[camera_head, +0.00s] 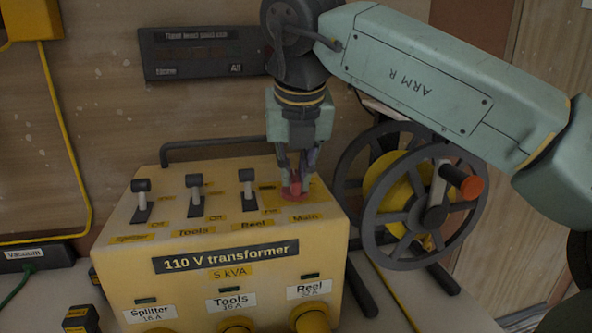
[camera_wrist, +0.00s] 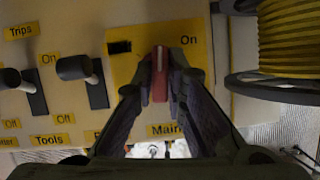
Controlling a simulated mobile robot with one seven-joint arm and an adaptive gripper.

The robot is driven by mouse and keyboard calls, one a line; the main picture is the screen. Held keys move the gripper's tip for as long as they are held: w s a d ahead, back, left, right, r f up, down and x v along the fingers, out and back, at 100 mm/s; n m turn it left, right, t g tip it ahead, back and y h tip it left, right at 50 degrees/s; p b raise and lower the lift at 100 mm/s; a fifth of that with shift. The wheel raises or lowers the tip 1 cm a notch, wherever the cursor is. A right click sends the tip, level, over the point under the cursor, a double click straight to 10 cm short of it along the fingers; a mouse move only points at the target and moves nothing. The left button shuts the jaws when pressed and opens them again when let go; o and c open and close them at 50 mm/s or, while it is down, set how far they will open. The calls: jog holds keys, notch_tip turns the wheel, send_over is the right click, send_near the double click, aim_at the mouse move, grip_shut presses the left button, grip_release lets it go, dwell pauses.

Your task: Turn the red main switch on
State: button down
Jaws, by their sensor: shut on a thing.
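The yellow 110 V transformer box (camera_head: 133,270) stands on the bench. Its red main switch (camera_head: 296,189) sits at the right end of the sloped top, by the "Main" label. My gripper (camera_head: 296,178) reaches down from above and is shut on the red handle. In the wrist view the red switch (camera_wrist: 160,78) stands between the two fingers of my gripper (camera_wrist: 161,70).
Black-knobbed levers for Splitter (camera_head: 141,187), Tools (camera_head: 194,182) and Reel (camera_head: 246,177) stand left of the main switch. A black handle bar (camera_head: 215,143) runs behind the box top. A yellow cable reel (camera_head: 385,190) stands close at the right.

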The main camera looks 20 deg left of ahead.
jog(key=m+p, duration=0.1)
jog(key=m, duration=0.1)
jog(key=m+h, duration=0.1)
jog(key=m, duration=0.1)
jog(key=shift+a+r+t+h+p, duration=0.15)
jog(key=shift+a+t+h+p, duration=0.05)
jog(key=shift+t+h+p, duration=0.15)
jog(key=shift+m+h+p, duration=0.4)
jog(key=shift+m+h, duration=0.15)
jog(key=shift+m, duration=1.15)
jog(key=c, duration=1.6)
grip_release()
